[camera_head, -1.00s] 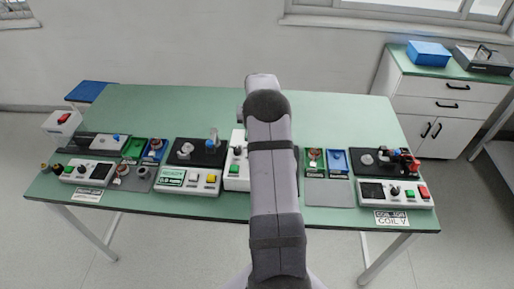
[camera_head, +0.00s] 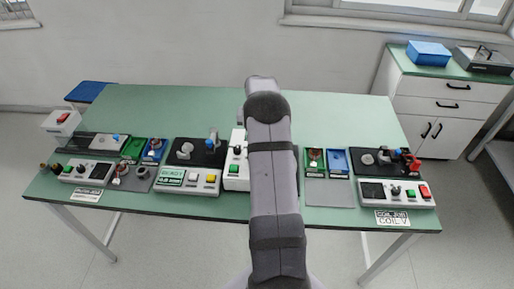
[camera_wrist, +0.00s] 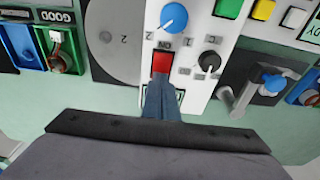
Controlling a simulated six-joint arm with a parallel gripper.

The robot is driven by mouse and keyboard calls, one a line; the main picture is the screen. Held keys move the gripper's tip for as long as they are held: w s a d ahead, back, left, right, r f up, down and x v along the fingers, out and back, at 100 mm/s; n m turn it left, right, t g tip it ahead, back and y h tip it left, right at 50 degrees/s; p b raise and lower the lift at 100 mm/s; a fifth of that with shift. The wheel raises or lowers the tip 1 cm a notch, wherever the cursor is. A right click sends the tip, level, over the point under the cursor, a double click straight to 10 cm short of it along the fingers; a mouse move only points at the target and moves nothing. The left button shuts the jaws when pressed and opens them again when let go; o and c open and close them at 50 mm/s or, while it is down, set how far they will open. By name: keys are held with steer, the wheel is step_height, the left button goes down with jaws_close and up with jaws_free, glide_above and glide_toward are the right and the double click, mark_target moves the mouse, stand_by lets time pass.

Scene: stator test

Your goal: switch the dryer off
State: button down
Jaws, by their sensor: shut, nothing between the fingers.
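The white control panel (camera_wrist: 201,50) below my gripper has a red switch (camera_wrist: 161,62) with an "ON" mark beside it, a blue knob (camera_wrist: 173,17) and a black knob (camera_wrist: 208,62). No legible label says dryer. My gripper (camera_wrist: 162,84) is shut and empty. Its fingertips are at the edge of the red switch in the wrist view; whether they touch it I cannot tell. In the head view the white panel (camera_head: 236,165) stands at the bench's middle, partly behind my arm, which hides the switch and my fingertips.
A grey disc (camera_wrist: 113,42) lies beside the panel, and a black station with a blue-knobbed lever (camera_wrist: 273,83) is on the other side. Several other control boxes line the green bench (camera_head: 170,105). The bench's back strip is clear.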

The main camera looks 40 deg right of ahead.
steer(key=shift+s, duration=0.1)
step_height(320, 180, up, 7)
steer(key=p, duration=0.5)
stand_by(0.6)
steer(key=shift+f, duration=0.15)
steer(key=s+a+r+n, duration=0.2)
steer(key=a, duration=0.6)
steer(key=s+a+r+n, duration=0.1)
steer(key=s+a+r, duration=0.15)
steer(key=a, duration=0.45)
steer(key=s+a+r+n, duration=0.2)
steer(key=a, duration=0.6)
steer(key=s+a+n, duration=0.2)
steer(key=s+a, duration=0.3)
steer(key=s, duration=0.3)
steer(key=s+a+f+n+g+y, duration=0.1)
steer(key=s+a+n, duration=0.1)
steer(key=s+a, duration=0.4)
steer(key=s, duration=0.3)
steer(key=shift+s+a, duration=0.3)
